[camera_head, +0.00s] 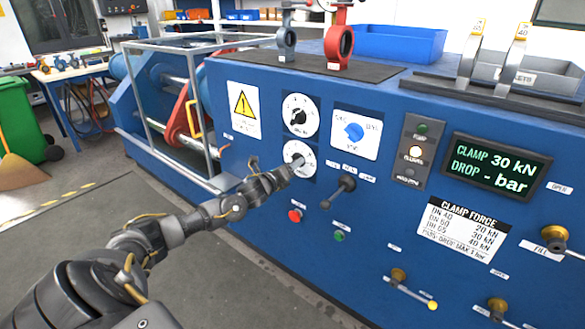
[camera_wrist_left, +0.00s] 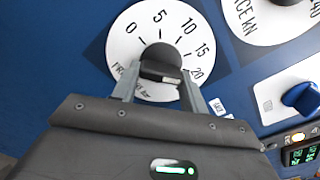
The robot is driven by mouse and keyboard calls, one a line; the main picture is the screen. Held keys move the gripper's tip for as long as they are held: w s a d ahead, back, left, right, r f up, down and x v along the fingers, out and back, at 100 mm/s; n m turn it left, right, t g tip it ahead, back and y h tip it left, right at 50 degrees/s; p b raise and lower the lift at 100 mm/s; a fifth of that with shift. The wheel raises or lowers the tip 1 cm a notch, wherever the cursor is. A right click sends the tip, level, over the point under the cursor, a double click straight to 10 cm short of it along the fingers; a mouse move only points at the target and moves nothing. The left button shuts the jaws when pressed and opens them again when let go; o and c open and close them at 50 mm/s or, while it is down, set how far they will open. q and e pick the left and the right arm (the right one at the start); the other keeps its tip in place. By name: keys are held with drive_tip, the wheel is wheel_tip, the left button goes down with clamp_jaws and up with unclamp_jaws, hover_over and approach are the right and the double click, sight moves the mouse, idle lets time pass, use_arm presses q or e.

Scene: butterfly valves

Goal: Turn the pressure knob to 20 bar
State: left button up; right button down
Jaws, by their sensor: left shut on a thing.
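The pressure knob (camera_wrist_left: 160,62) is black and sits in the middle of a white round dial (camera_wrist_left: 122,72) marked 0, 5, 10, 15 and 20 in the left wrist view. My left gripper (camera_wrist_left: 158,84) has a finger on each side of the knob and is shut on it. The knob's exact reading is hard to tell, partly hidden by the gripper. In the head view the same dial (camera_head: 292,150) is the lower of two, mostly covered by my left gripper (camera_head: 298,164). My right gripper is not in view.
The force dial (camera_head: 299,115) is just above. A blue selector (camera_head: 354,132), black lever (camera_head: 347,184), red button (camera_head: 295,215) and green button (camera_head: 339,236) are close by. The display (camera_head: 496,167) reads clamp 30 kN, drop "- bar". Brass valves (camera_head: 398,275) stick out lower right.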

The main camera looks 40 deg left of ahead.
use_arm(q)
drive_tip(key=shift+f+m, duration=0.1)
drive_tip(key=shift+m, duration=0.3)
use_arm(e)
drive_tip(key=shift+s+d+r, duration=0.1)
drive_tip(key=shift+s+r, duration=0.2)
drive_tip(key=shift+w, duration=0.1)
use_arm(q)
drive_tip(key=o, duration=0.9)
drive_tip(key=shift+o, duration=0.4)
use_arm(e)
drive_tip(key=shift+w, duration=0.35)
use_arm(q)
drive_tip(key=shift+s, duration=0.1)
drive_tip(key=s, duration=1)
drive_tip(key=shift+s, duration=0.3)
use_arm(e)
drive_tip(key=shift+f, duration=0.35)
